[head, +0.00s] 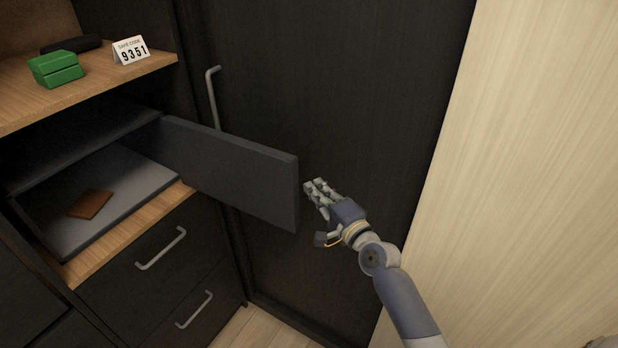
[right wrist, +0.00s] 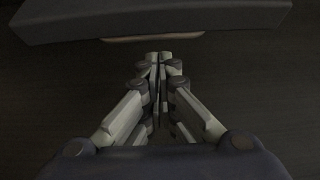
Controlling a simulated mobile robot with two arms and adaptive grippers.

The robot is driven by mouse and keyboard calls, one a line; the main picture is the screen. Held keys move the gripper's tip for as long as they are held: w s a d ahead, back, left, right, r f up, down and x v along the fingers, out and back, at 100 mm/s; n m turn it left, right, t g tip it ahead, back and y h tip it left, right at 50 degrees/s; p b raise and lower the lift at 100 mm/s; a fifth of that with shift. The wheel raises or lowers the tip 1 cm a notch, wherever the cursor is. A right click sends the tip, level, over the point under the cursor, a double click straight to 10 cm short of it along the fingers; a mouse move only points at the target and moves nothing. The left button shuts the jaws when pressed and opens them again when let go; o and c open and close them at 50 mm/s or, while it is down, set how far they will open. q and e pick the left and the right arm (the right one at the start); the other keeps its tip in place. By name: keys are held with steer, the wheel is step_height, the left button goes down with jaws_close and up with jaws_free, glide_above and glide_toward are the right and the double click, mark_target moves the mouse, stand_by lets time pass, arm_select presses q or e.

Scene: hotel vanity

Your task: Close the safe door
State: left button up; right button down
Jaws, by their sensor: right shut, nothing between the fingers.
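The dark grey safe door (head: 235,172) stands wide open in the head view, swung out to the right from the safe (head: 85,220). The safe's inside shows, with a brown wallet-like item (head: 90,204) on its floor. My right gripper (head: 314,186) is shut and empty, just right of the door's free edge; a small gap shows between them in the head view. In the right wrist view, the closed fingertips (right wrist: 159,57) point toward a dark slab (right wrist: 150,18) across the top, likely the door. My left gripper is not in view.
A wooden shelf (head: 150,62) above the safe holds a green box (head: 55,69), a dark object (head: 72,45) and a safe code card (head: 131,50) reading 9351. Drawers with handles (head: 162,248) lie below. A tall dark panel (head: 340,90) stands behind the door, and a pale wood wall (head: 540,150) at right.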

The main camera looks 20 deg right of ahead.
steer(key=shift+w+a, duration=0.2)
steer(key=shift+w, duration=0.9)
steer(key=shift+w+a, duration=0.15)
steer(key=shift+w, duration=0.95)
steer(key=shift+s+f, duration=0.1)
steer(key=shift+s, duration=0.05)
